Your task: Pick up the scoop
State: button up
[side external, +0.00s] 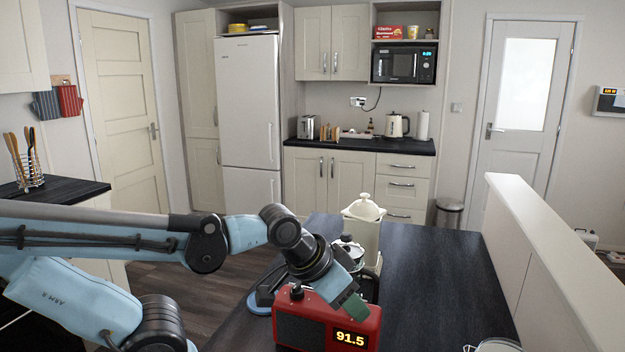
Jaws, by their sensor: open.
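I cannot pick out the scoop with certainty. My gripper (350,303) is low over the dark worktop, in front of the upper right of a red radio (300,325); whether it touches the radio cannot be told. Its green tip is visible, and it holds nothing that I can see. A blue and dark object (262,298) lies left of the radio, partly hidden, its kind unclear. A rounded pale metallic item (497,345) is cut off at the bottom edge.
A tall cream lidded container (362,232) stands behind my gripper, with a dark-knobbed lidded item (347,248) beside it, partly covered by my arm. The dark worktop (430,270) is clear to the right, up to a white low wall (505,235).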

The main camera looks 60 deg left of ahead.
jog(key=shift+r, duration=0.15)
notch_tip(320, 180, up, 5)
jog(key=shift+n+t, duration=0.3)
jog(key=shift+t, duration=0.2)
jog(key=w+a, duration=0.1)
jog(key=a, duration=0.1)
jog(key=w+a, duration=0.1)
jog(key=a, duration=0.1)
jog(key=w+a+f, duration=0.1)
jog(key=a, duration=0.1)
jog(key=shift+w+a, duration=0.25)
jog(key=shift+w, duration=0.05)
jog(key=s+a+n+t+y, duration=0.25)
jog(key=a+t+y, duration=0.2)
jog(key=a, duration=1.75)
notch_tip(320, 180, down, 8)
jog(key=shift+m+h, duration=0.35)
jog(key=shift+x, duration=3.6)
jog(key=shift+w+d+r, duration=0.1)
jog(key=shift+d, duration=0.05)
